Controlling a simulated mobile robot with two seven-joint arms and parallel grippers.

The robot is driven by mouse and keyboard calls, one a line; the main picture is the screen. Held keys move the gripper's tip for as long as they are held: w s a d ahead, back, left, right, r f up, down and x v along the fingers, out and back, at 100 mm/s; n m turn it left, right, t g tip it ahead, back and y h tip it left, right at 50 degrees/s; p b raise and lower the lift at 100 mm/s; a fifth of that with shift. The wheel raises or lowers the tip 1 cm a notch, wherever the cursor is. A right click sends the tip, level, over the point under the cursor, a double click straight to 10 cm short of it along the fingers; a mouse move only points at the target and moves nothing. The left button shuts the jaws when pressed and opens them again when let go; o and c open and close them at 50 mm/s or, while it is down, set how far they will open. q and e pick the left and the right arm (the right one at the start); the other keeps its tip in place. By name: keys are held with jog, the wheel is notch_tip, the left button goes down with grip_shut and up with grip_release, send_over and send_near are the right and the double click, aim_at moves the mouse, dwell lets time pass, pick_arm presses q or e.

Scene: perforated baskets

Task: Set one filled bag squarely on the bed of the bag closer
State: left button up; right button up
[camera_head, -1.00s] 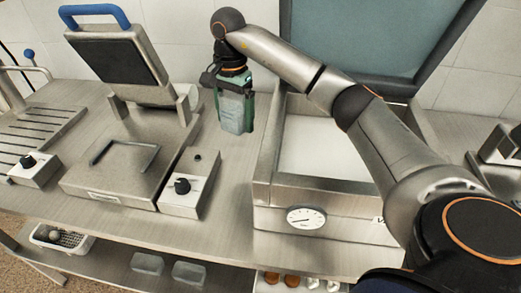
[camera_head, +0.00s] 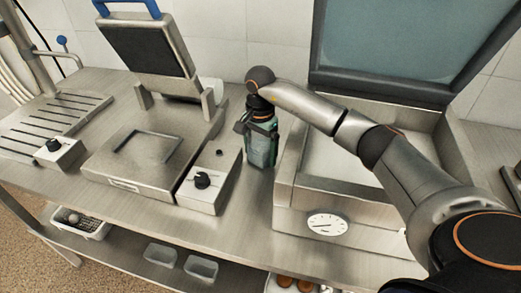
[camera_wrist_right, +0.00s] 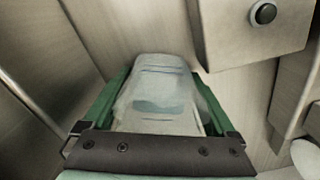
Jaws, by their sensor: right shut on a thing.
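My right gripper (camera_head: 262,152) has green fingers and points down, shut on a translucent pale bag (camera_wrist_right: 160,95). In the right wrist view the bag lies between the two green fingers. In the head view the bag is mostly hidden by the gripper, between the bag closer and the steel basin unit. I cannot tell whether its bottom touches the counter. The bag closer (camera_head: 112,177) stands left of the gripper. Its lid with the blue handle (camera_head: 127,8) is raised, and its bed (camera_head: 145,150) is bare with a dark angled guide. My left gripper is not in view.
A knob box (camera_head: 207,188) stands at the closer's right side, close to the gripper. The basin unit (camera_head: 300,190) with a round dial is just right of it. A slatted steel plate (camera_head: 55,115) lies at the left. A basket (camera_head: 82,222) and clear tubs are on the lower shelf.

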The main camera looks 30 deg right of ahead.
jog(key=o, duration=1.2)
jog(key=shift+c, duration=0.2)
